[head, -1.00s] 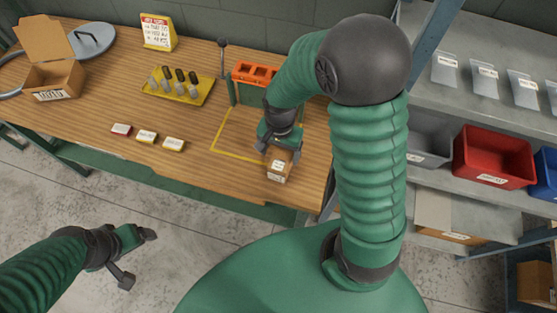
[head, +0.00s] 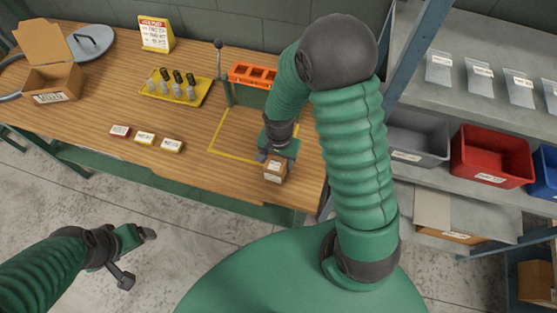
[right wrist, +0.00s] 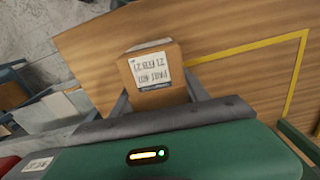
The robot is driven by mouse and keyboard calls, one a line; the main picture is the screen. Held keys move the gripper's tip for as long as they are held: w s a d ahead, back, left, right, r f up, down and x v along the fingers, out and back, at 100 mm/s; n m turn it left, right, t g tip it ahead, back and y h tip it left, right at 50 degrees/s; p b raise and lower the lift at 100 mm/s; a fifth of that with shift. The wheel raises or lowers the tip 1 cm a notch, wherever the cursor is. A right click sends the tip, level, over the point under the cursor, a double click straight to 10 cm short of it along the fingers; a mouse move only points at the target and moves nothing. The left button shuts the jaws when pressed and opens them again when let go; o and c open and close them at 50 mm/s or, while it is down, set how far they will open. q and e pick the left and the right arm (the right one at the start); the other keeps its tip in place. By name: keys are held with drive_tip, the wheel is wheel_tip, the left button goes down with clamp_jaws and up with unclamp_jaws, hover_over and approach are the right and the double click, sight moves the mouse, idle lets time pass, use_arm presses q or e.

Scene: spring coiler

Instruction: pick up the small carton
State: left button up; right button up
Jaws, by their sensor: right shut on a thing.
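The small carton (head: 275,170) is a brown box with a white label, near the front right edge of the wooden table. In the right wrist view the carton (right wrist: 153,75) sits between the two fingers. My right gripper (head: 277,159) is shut on it. Whether the carton touches the table is hard to tell. My left gripper (head: 136,257) is over the floor in front of the table, its fingers apart and empty.
A yellow outline (head: 213,140) marks the table beside the carton, with an orange rack (head: 252,73) behind. Several small labelled boxes (head: 145,138), a yellow tray (head: 155,95) and an open cardboard box (head: 52,82) are left. A shelf with a red bin (head: 492,155) stands right.

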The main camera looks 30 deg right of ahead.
drive_tip(key=shift+d, duration=0.2)
clamp_jaws()
drive_tip(key=shift+w+a, duration=0.1)
drive_tip(key=shift+a, duration=0.05)
